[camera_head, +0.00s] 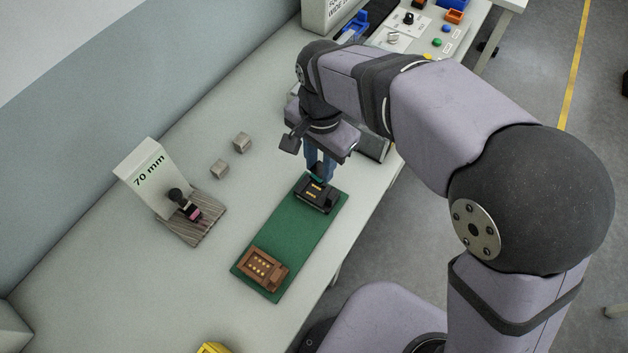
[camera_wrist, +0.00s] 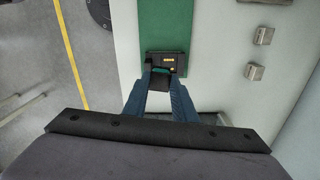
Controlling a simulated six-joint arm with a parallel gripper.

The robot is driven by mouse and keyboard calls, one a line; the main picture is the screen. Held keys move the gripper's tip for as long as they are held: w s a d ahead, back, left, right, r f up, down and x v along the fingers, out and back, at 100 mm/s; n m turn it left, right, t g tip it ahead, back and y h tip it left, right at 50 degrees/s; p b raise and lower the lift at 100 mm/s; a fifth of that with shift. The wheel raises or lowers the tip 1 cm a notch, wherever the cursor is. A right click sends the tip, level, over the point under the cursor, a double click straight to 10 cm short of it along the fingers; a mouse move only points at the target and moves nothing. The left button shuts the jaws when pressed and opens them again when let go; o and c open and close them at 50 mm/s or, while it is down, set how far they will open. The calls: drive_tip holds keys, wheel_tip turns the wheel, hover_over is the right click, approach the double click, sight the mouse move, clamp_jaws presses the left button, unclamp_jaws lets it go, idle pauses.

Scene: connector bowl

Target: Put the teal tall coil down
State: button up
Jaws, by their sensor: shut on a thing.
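My gripper (camera_head: 319,172) has blue fingers and points down over the far end of the green board. It is shut on the teal tall coil (camera_head: 317,184), of which only a small teal part shows between and below the fingertips. The coil is right at the black connector block (camera_head: 314,201) with orange contacts; I cannot tell whether it touches the block. In the wrist view my gripper (camera_wrist: 162,76) has a dark piece between its fingertips, just in front of the black block (camera_wrist: 178,60); the teal colour is hard to make out there.
The green board (camera_head: 289,232) also carries a brown block (camera_head: 262,269) with several gold contacts at its near end. Two grey metal cubes (camera_head: 242,142) (camera_head: 219,169) and a wooden stand (camera_head: 193,225) with a "70 mm" sign (camera_head: 148,170) are to the left. Bare table lies between.

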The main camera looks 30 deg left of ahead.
drive_tip(key=w+a+n, duration=0.1)
drive_tip(key=a, duration=0.1)
drive_tip(key=p, duration=0.3)
hover_over(314, 191)
drive_tip(key=shift+n, duration=0.3)
drive_tip(key=shift+f, duration=5)
drive_tip(key=shift+f, duration=0.1)
drive_tip(key=shift+f, duration=0.1)
drive_tip(key=o, duration=1)
drive_tip(key=shift+o, duration=0.2)
wheel_tip(314, 191, up, 12)
drive_tip(key=b, duration=0.2)
drive_tip(key=shift+r+b, duration=0.2)
drive_tip(key=shift+b, duration=0.2)
